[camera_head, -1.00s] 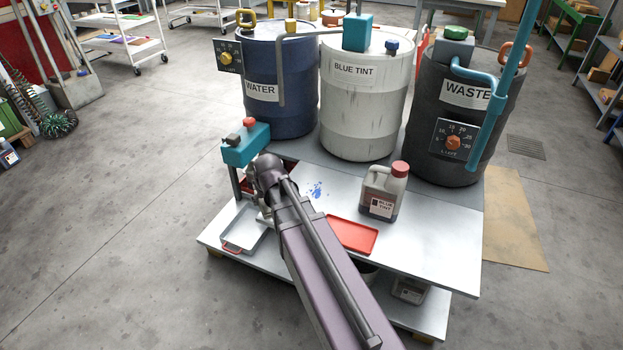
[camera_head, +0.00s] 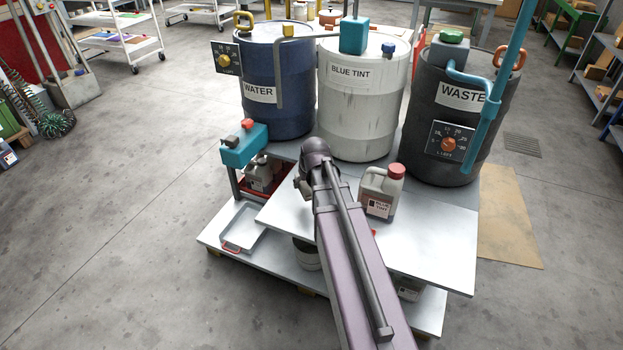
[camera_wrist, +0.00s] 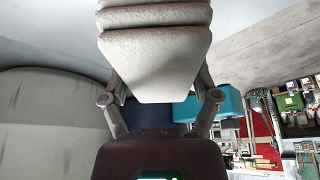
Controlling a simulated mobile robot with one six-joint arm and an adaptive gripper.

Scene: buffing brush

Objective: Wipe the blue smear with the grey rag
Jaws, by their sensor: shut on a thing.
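My gripper (camera_wrist: 155,62) is shut on the grey rag (camera_wrist: 154,50), a pale, folded, layered cloth between the fingers in the wrist view. In the head view my gripper (camera_head: 304,187) is over the metal worktop (camera_head: 286,212), in front of the white drum. The blue smear is hidden behind my arm in the head view and does not show in the wrist view. I cannot tell whether the rag touches the worktop.
A blue tint jug (camera_head: 380,190) stands close right of my arm. Behind are the water drum (camera_head: 275,100), blue tint drum (camera_head: 355,120) and waste drum (camera_head: 470,115). A teal pump (camera_head: 244,147) is at left. A white tray (camera_head: 243,228) lies on the lower shelf.

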